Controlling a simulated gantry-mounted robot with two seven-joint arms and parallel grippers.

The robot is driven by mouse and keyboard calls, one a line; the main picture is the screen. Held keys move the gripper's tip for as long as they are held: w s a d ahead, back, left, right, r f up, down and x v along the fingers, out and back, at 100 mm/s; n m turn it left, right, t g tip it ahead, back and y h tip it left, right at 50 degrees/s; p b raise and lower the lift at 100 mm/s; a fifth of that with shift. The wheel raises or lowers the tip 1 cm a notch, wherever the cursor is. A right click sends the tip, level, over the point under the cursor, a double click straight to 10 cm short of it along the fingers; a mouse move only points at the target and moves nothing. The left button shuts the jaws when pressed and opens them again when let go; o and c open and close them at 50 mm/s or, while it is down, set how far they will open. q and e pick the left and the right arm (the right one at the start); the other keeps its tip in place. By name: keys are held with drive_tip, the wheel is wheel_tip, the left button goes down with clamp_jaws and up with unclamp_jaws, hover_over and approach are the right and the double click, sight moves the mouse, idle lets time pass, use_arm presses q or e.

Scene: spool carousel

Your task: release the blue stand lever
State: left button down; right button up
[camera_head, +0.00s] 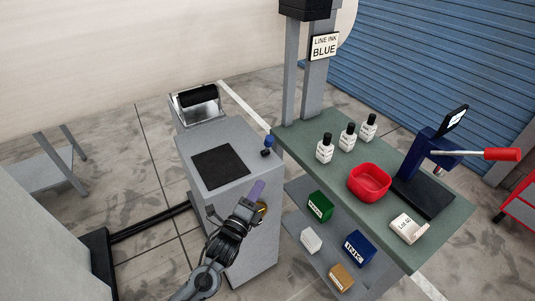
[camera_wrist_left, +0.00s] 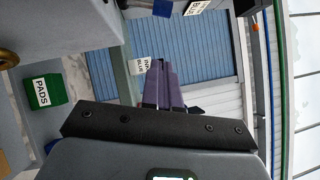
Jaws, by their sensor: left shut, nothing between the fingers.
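A small lever with a blue knob (camera_head: 267,141) stands upright at the right edge of the grey cabinet top (camera_head: 233,201). A dark blue stand (camera_head: 417,158) on the green table carries a long lever with a red grip (camera_head: 502,155), which points right and is about level. My left gripper (camera_head: 258,188) has purple fingers, shut and empty, in front of the cabinet's right side, apart from both levers. The fingers also show in the left wrist view (camera_wrist_left: 164,84); neither lever is clear there. My right gripper is not in view.
The green table (camera_head: 297,137) holds several white bottles (camera_head: 347,137), a red bowl (camera_head: 370,182) and a white LINE pack (camera_head: 408,228). Boxes, including a green one (camera_head: 319,206), sit on the lower shelf. A brass disc (camera_head: 262,208) is beside my left gripper.

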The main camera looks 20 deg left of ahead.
use_arm(q)
drive_tip(key=b, duration=0.2)
approach(268, 145)
drive_tip(key=w+d, duration=0.3)
drive_tip(key=d, duration=0.1)
drive_tip(key=shift+w+a+r, duration=0.3)
drive_tip(key=shift+w, duration=0.3)
drive_tip(key=shift+w+a+r, duration=0.25)
drive_tip(key=shift+w+a, duration=0.1)
drive_tip(key=shift+w, duration=0.25)
drive_tip(key=shift+w+a+r, duration=0.3)
drive_tip(key=shift+w, duration=0.3)
